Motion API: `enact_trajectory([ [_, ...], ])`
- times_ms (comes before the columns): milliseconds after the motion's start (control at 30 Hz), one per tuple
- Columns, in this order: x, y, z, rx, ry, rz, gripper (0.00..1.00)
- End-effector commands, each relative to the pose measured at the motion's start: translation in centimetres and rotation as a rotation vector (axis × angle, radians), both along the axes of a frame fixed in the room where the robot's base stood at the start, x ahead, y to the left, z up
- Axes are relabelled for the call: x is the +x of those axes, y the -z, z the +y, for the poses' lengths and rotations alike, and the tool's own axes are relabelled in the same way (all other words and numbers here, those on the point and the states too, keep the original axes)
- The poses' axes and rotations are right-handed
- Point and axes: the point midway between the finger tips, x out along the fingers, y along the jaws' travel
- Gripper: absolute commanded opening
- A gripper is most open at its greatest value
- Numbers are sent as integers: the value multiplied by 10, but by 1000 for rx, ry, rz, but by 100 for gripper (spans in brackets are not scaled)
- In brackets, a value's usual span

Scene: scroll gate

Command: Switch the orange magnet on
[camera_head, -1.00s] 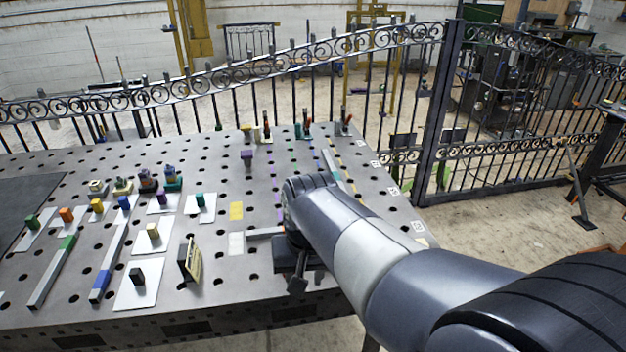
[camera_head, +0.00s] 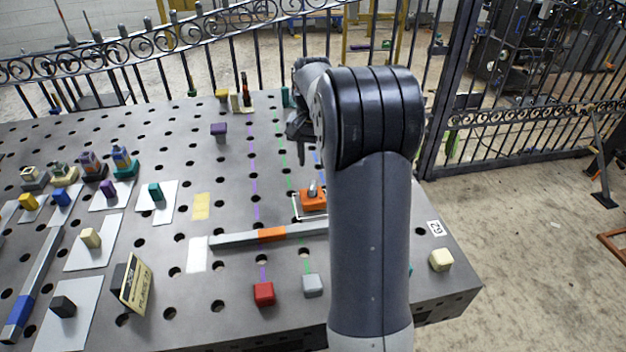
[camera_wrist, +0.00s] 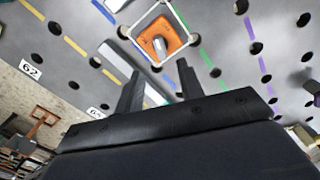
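The orange magnet (camera_head: 312,200) is a small orange block with a grey lever on top. It sits within a white outlined square on the table, left of my arm in the head view. In the wrist view the orange magnet (camera_wrist: 172,40) is ahead of my fingertips, with its grey lever showing. My gripper (camera_wrist: 160,80) has its two fingers apart, with nothing between them. In the head view my gripper (camera_head: 298,130) is above the table, farther back than the magnet and partly hidden by my arm.
A grey bar with an orange band (camera_head: 272,235) lies just in front of the magnet. A red block (camera_head: 264,293) and a grey block (camera_head: 312,286) stand nearer the front edge. A sign (camera_head: 136,284) stands at the left. A metal fence (camera_head: 170,75) runs behind the table.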

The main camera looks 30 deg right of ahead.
Motion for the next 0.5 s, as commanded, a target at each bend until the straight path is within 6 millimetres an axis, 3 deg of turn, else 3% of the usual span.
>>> enact_trajectory([
  [300,-1,61,1,2,-1,5,36],
  [500,-1,80,1,0,-2,2,36],
])
